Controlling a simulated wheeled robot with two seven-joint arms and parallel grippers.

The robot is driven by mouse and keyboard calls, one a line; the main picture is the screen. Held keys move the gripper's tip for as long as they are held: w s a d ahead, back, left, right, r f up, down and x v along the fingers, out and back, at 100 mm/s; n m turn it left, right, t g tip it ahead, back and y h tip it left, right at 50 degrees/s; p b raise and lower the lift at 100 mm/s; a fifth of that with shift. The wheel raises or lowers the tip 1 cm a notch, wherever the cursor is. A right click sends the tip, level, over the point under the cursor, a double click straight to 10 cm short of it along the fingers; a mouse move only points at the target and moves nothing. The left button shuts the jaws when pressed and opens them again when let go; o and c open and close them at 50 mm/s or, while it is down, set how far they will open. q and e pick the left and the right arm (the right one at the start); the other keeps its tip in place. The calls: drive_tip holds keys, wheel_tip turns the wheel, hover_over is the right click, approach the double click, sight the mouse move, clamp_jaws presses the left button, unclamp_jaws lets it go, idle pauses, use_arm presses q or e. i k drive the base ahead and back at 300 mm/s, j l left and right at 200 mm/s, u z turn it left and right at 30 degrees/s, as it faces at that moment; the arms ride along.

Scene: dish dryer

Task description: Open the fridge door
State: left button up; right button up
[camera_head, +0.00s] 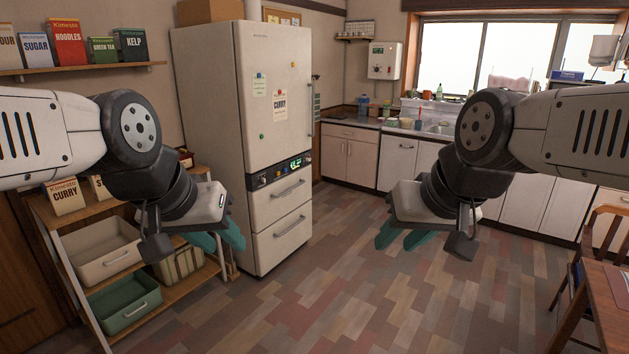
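A tall cream fridge (205,100) stands left of centre. Its large upper door (277,130) is shut and carries notes and magnets, one marked CURRY. A slim vertical handle (311,105) shows at the door's right edge. Below are a control strip with a lit display and two shut drawers with bar handles. My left gripper (222,243) has teal fingers and hangs in front of the shelf unit, left of the drawers in the picture. My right gripper (402,238) hangs over the floor right of the fridge. Both look apart from the fridge, with fingers spread and nothing between them.
A wooden shelf unit (205,272) with bins stands left of the fridge. A counter with cabinets (348,155) and a sink runs along the back. A wooden table (606,290) and chair stand at the right. The tiled floor (320,290) in the middle is clear.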

sight(273, 61)
drive_tip(key=i+z, duration=0.1)
drive_tip(key=i, duration=0.65)
drive_tip(key=i+j+z, duration=0.1)
drive_tip(key=i, duration=0.7)
drive_tip(key=i+j+z, duration=0.1)
drive_tip(key=i, duration=0.65)
drive_tip(key=i+j+z, duration=0.35)
drive_tip(key=i, duration=0.25)
drive_tip(key=i+j+z, duration=0.4)
drive_tip(key=i, duration=0.2)
